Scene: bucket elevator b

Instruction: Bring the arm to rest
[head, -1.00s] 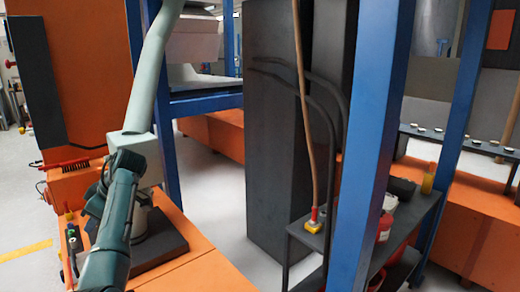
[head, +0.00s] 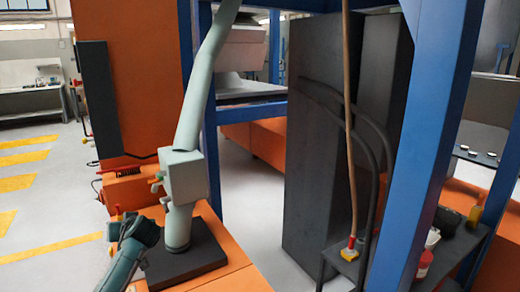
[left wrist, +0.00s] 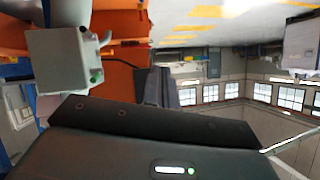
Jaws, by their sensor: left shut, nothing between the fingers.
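My left arm (head: 130,255), dark teal, comes in at the lower left of the head view, bent, just left of a pale grey-green box (head: 184,175) on a post. A gap shows between the arm and the box. The fingers of my left gripper do not show in the head view. In the left wrist view the black gripper body (left wrist: 130,152) fills the bottom, with a lit strip and a green light; it is shut and holds nothing. A pale box (left wrist: 62,62) with a small handle stands beyond it at the upper left. My right gripper is not in view.
A pale pipe (head: 203,85) rises from the box, which stands on a dark base plate (head: 185,262) over orange housing. Blue posts (head: 425,150) and a dark column (head: 310,150) stand to the right. Open floor (head: 45,210) with yellow markings lies left.

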